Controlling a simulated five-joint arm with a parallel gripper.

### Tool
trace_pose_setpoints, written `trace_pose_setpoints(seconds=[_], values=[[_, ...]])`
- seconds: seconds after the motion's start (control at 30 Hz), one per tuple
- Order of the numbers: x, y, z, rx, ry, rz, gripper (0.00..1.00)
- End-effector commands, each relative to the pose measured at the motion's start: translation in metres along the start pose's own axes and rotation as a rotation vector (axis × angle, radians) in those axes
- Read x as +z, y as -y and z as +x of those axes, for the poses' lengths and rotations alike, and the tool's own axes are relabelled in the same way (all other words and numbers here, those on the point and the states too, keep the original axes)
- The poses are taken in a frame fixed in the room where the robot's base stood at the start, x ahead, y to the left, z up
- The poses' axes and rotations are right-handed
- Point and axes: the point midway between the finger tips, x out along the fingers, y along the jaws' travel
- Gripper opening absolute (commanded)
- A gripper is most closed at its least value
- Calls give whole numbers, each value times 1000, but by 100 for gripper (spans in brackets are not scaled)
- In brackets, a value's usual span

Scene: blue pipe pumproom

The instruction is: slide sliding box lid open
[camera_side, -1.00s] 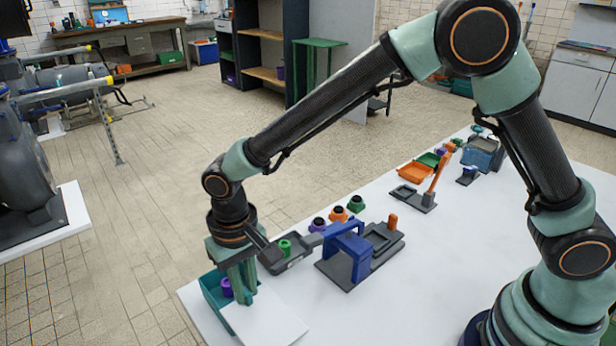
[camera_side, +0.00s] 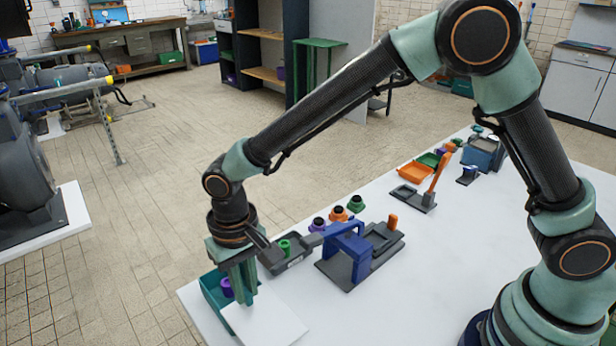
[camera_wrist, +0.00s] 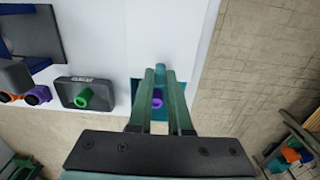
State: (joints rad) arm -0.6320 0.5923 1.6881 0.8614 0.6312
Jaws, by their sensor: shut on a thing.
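The sliding box (camera_side: 208,293) is teal and stands at the near left end of the white table. Its white lid (camera_side: 268,322) lies to the right of the box's open part, and a purple piece (camera_side: 226,287) shows inside. My gripper (camera_side: 245,300) points down over the box and lid. In the wrist view my gripper (camera_wrist: 160,76) is shut on a small teal handle (camera_wrist: 160,73), seen between the fingertips. The box (camera_wrist: 135,92) and purple piece (camera_wrist: 157,99) show there below the handle. The fingers hide part of the box and lid.
A dark tray (camera_side: 290,262) with a green knob (camera_side: 285,247) stands just behind my gripper. A blue arch on a dark base (camera_side: 345,250) stands to its right. Several coloured pieces line the back edge. The table front is bare.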

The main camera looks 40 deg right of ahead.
Motion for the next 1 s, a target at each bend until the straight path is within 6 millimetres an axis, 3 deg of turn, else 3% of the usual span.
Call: trace_pose_setpoints(seconds=[0.37,0.4,0.47,0.5,0.83,1.0], values=[[12,0,-1,2,3,1,0],[12,0,-1,2,3,0,21],[12,0,-1,2,3,0,44],[12,0,0,2,3,0,48],[11,0,-2,0,0,1,48],[10,0,-21,-2,-3,1,48]])
